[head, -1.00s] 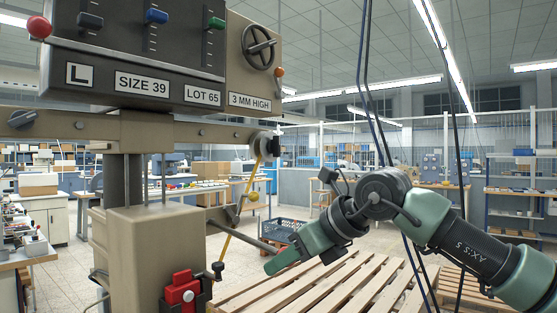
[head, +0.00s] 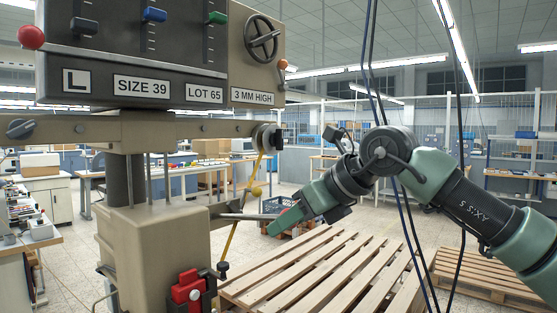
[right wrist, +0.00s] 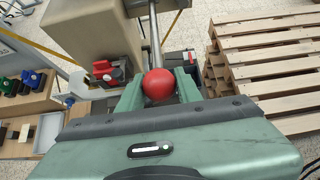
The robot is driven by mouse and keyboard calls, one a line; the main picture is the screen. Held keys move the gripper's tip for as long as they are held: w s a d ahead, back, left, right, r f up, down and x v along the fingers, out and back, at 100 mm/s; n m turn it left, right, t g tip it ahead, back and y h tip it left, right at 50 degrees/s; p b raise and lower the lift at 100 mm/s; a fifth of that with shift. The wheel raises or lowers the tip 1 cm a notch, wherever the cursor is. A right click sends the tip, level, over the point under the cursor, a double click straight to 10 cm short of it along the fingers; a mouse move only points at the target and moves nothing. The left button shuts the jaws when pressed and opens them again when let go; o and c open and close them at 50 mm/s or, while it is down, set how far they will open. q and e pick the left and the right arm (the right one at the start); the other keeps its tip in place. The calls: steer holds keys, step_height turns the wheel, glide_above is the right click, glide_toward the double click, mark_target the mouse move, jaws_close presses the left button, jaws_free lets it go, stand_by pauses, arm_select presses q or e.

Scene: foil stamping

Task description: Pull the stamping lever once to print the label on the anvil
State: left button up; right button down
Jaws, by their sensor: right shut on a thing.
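The stamping machine (head: 155,235) stands at the left of the head view, with a label panel reading L, SIZE 39, LOT 65 and 3 MM HIGH. A grey lever rod (head: 245,216) sticks out from its right side, about level. My right gripper (head: 278,224) is at the rod's outer end. In the right wrist view the green fingers are shut on the lever's red ball knob (right wrist: 158,86), with the rod (right wrist: 153,32) running away towards the machine. The fingers hide the knob in the head view. The anvil's label cannot be made out. My left gripper is not in view.
Slatted wooden pallets (head: 325,275) lie on the floor to the right, below my right arm. A red clamp-like part (head: 188,290) sits low on the machine's front. Hanging dark cables cross in front of my right arm. Benches and shelves stand farther back.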

steer(key=shift+w+a+r+p, duration=0.1)
steer(key=shift+w+r+p, duration=0.1)
steer(key=shift+r+p, duration=1.4)
steer(key=r+p, duration=0.2)
steer(key=r, duration=0.1)
steer(key=r+p, duration=0.1)
steer(key=shift+w+a+r, duration=0.2)
steer(key=shift+w+a, duration=0.15)
steer(key=shift+a, duration=0.05)
steer(key=r+p, duration=0.2)
steer(key=w+a+r+p, duration=0.1)
steer(key=p, duration=0.1)
steer(key=shift+a+r, duration=0.1)
steer(key=shift+r, duration=0.2)
steer(key=c, duration=0.9)
jaws_free()
steer(key=shift+s+f, duration=0.15)
steer(key=shift+f, duration=0.1)
